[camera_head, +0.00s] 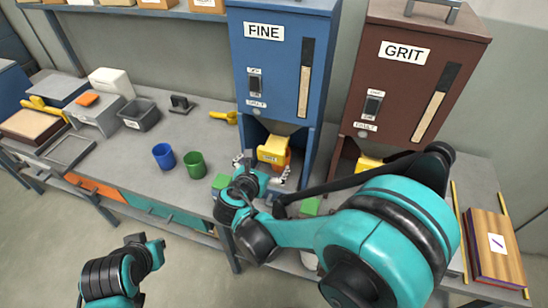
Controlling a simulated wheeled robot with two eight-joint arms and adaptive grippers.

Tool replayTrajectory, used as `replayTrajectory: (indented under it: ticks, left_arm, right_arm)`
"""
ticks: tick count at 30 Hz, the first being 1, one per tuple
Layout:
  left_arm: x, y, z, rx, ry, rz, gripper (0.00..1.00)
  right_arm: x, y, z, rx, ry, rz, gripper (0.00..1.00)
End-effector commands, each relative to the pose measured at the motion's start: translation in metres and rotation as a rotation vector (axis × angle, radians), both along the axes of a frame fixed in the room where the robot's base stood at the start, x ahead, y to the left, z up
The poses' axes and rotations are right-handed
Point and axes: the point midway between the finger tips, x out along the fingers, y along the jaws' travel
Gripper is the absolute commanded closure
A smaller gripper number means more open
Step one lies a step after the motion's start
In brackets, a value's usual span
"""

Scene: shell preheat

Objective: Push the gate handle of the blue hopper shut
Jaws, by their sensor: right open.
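The blue hopper (277,70), labelled FINE, stands at the back of the bench. Its yellow gate handle (271,149) sticks out below the hopper body, with an orange part just under it. My right gripper (262,169) is open just in front of and below the handle, one finger to the left and one to the right. I cannot tell whether it touches the handle. My right wrist hides part of the space under the hopper. Part of my left arm shows at the lower left, but its gripper does not show.
The brown GRIT hopper (400,85) stands to the right with its own yellow handle (368,163). A blue cup (164,156) and a green cup (195,165) stand left of my right gripper. A grey bin (139,115) is farther left. Bench around the cups is clear.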

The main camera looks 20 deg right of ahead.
Motion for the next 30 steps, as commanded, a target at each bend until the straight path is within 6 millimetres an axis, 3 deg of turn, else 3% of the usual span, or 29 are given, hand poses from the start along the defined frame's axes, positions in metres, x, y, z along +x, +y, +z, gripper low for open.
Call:
replayTrajectory:
  ticks: [5, 18, 30]
  left_arm:
    - [0.0, 0.0, -0.001, 0.0, 0.0, 0.0, 1.0]
    - [0.0, 0.0, -0.021, 0.0, 0.0, 0.0, 1.0]
    - [0.0, 0.0, -0.022, 0.0, 0.0, 0.0, 1.0]
  right_arm:
    - [0.009, 0.006, -0.002, -0.111, 0.022, 0.048, 0.0]
    - [0.058, -0.028, -0.027, -0.11, 0.023, 0.045, 0.0]
    - [0.065, -0.033, -0.029, -0.108, 0.022, 0.046, 0.0]
